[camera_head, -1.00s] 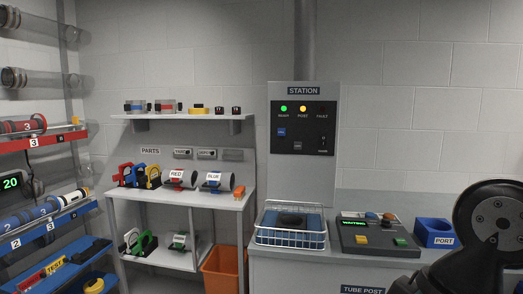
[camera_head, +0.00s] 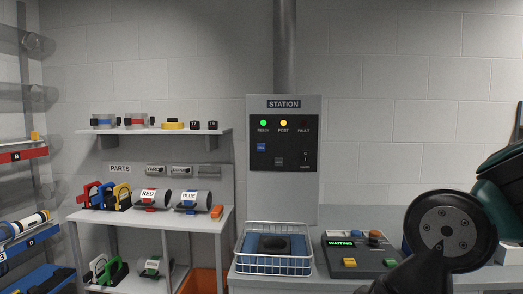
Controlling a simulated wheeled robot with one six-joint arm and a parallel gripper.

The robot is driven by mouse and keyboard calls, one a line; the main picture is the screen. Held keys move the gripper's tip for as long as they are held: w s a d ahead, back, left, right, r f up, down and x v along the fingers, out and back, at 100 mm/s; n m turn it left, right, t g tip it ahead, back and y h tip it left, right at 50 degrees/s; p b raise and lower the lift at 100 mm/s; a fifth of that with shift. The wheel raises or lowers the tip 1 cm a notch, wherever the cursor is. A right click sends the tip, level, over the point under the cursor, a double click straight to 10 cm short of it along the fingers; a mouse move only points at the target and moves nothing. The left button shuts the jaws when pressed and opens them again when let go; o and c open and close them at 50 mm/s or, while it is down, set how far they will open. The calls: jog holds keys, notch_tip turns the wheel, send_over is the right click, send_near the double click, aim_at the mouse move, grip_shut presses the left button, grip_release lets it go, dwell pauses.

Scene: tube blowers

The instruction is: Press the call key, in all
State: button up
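The grey station panel (camera_head: 256,201) is on the back wall under a vertical pipe. Its black face has a blue key (camera_head: 261,147), a grey key (camera_head: 279,161) and a small switch (camera_head: 305,156). The key labels are too small to read. The green READY lamp (camera_head: 263,123) and yellow POST lamp (camera_head: 283,123) are lit; the FAULT lamp (camera_head: 304,124) is dark. A console (camera_head: 368,262) on the counter reads WAITING in green. It has a yellow button (camera_head: 349,262), a green button (camera_head: 389,262) and an orange one (camera_head: 376,233). My gripper is out of view.
A wire basket (camera_head: 273,264) with a dark object stands on the counter left of the console. A parts shelf (camera_head: 190,219) with tubes and coloured pieces is at left, with an orange bin (camera_head: 203,281) below. My arm covers the lower right. The wall before the panel is unobstructed.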

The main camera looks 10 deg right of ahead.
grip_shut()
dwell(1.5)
